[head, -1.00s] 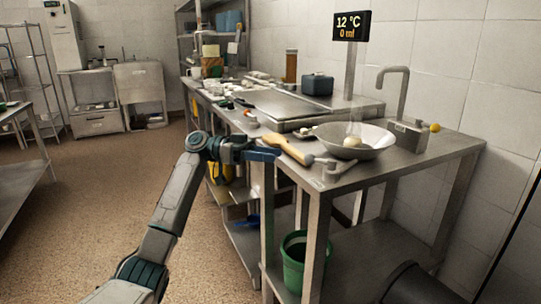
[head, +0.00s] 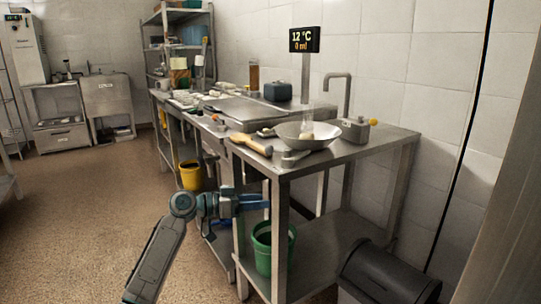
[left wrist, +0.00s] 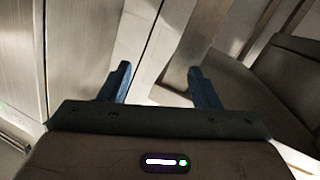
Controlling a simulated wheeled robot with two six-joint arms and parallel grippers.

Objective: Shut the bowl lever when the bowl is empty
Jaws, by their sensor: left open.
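The wide metal bowl (head: 324,141) stands on the right end of the steel table. A small pale shape shows inside it, with a faint whitish streak above; I cannot tell what it is. The display (head: 305,39) behind it reads 12 °C and 0 ml. A short grey metal piece (head: 293,158), possibly the lever, lies at the bowl's front near the table edge; its position is unclear. My left gripper (head: 252,203) is open below the tabletop, in front of the table leg, apart from the bowl. In the left wrist view its blue fingers (left wrist: 160,85) are spread with nothing between them.
A wooden-handled tool (head: 252,145) lies left of the bowl. A green bucket (head: 270,252) is on the lower shelf, a yellow one (head: 190,176) farther back. A dark bin (head: 390,274) stands lower right. Floor at left is clear.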

